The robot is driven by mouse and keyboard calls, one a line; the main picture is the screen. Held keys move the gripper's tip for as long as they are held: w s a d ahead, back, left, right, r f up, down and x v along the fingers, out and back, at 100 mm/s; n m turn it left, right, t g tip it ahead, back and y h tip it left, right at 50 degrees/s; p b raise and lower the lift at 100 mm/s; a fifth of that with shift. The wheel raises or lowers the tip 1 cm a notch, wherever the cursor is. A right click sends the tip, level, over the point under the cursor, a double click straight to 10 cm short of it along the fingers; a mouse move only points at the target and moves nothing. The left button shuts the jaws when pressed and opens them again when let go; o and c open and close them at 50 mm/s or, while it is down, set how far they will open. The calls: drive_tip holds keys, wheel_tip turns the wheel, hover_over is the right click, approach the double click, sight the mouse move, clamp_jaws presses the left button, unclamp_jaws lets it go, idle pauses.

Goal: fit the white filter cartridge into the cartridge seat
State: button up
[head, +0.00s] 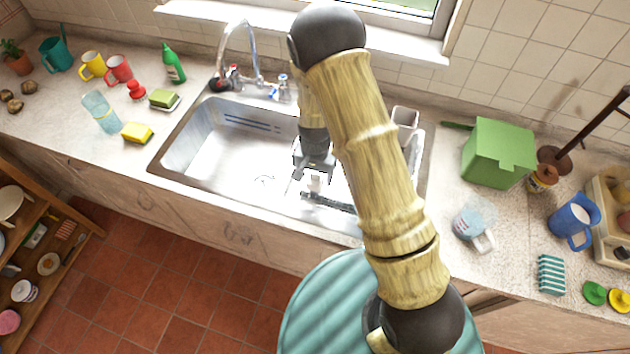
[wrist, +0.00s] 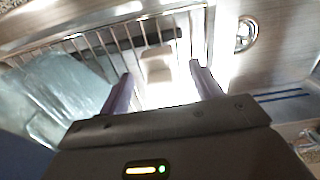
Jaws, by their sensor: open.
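A small white block, apparently the filter cartridge (wrist: 157,66), sits at a bright wire rack (wrist: 90,45) in the sink. In the head view the cartridge (head: 317,182) shows just beyond my gripper. My gripper (wrist: 160,70) is open, with its two fingertips apart on the left and right of the cartridge in the picture. I cannot tell whether they touch it. A dark bar (wrist: 125,42) lies behind the cartridge; it also shows in the head view (head: 330,203). I cannot make out which part is the cartridge seat. My arm hides the right part of the sink.
The steel sink (head: 190,150) has a drain (wrist: 246,34) and a faucet (head: 240,45). A translucent bluish object (wrist: 65,95) is close on the left in the wrist view.

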sight(315, 175)
drive_tip(key=shift+c, duration=0.3)
drive_tip(key=c, duration=1)
drive_tip(key=shift+r, duration=0.15)
wheel_tip(315, 175, up, 10)
drive_tip(key=b, duration=0.2)
drive_tip(key=shift+b, duration=0.3)
